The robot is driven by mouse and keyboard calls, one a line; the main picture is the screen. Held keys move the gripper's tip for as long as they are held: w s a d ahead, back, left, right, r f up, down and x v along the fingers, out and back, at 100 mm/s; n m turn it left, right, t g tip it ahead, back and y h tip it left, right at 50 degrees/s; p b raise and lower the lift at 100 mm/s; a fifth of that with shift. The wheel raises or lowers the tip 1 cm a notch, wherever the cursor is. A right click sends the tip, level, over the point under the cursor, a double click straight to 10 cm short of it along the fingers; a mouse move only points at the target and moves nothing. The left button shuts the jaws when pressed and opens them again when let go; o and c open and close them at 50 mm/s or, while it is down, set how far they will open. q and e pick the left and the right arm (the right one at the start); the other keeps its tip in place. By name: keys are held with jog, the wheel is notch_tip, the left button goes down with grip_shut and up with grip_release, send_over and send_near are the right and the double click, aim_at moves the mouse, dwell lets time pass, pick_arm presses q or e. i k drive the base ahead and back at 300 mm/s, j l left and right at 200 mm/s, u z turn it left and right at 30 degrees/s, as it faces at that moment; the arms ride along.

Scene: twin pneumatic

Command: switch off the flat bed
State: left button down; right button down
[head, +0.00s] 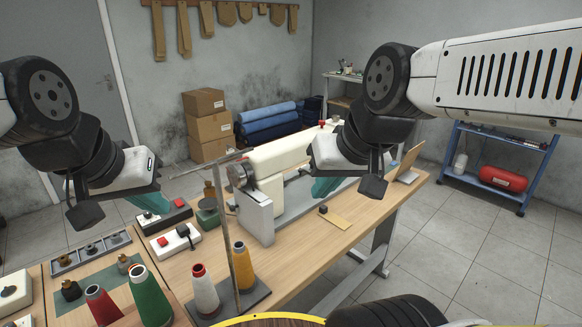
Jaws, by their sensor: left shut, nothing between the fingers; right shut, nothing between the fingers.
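A white sewing machine (275,157), which looks like the flat bed, stands on the wooden table. Left of it is a black switch box (155,226) with a red button (179,203). In front of that is a white switch box (180,246) with a red and a dark button. I cannot tell which box belongs to the flat bed. My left gripper (154,204) is shut and empty; its teal fingers appear just above or behind the black box, contact unclear. My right gripper (325,187) is shut and empty, in front of the machine's right part, hiding some of it.
Thread cones, green (150,297), white (205,292) and yellow (243,267), stand at the front beside a thin metal post (228,235).

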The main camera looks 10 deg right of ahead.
aim_at(178, 202)
jog(key=u, duration=0.6)
jog(key=i+l, duration=0.1)
jog(key=l, duration=0.35)
jog(key=i+l, duration=0.1)
jog(key=l, duration=0.35)
jog(key=i+l, duration=0.1)
jog(key=l, duration=0.4)
jog(key=i+l, duration=0.1)
jog(key=l, duration=0.35)
